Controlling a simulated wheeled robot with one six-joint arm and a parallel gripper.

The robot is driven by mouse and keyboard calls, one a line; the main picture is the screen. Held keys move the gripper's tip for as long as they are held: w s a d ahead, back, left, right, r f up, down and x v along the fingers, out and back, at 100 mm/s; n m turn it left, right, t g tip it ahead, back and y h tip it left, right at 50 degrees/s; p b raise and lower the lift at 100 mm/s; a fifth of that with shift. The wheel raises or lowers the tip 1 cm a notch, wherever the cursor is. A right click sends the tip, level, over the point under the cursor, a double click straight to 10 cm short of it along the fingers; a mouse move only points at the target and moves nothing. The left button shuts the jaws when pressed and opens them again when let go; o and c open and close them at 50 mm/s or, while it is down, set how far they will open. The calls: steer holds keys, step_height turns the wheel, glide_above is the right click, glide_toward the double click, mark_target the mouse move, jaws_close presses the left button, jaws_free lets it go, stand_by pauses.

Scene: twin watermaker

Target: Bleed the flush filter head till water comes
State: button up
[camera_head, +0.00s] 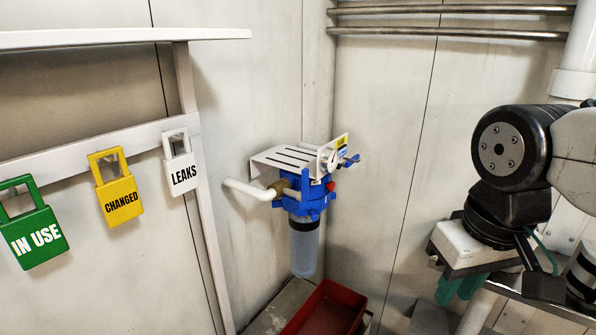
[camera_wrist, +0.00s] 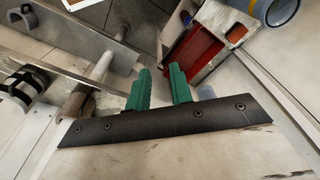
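The flush filter head (camera_head: 312,203) is blue and is fixed under a white slotted bracket (camera_head: 287,160) in the wall corner. A clear bowl (camera_head: 304,248) hangs below it; I cannot make out a water level. A small red knob (camera_head: 331,186) sits on the head's right side, and a blue lever (camera_head: 350,161) is above it. My gripper (camera_head: 461,288) is to the right of the filter and lower, well apart from it. In the wrist view its green fingers (camera_wrist: 160,80) stand apart with nothing between them.
A red tray (camera_head: 330,309) is below the bowl and also shows in the wrist view (camera_wrist: 195,48). A white pipe (camera_head: 247,189) enters the head from the left. Green, yellow and white tags (camera_head: 118,190) hang on the left rail. Metal pipes (camera_head: 450,33) run along the upper wall.

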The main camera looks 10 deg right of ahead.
jaws_close()
stand_by(1.9)
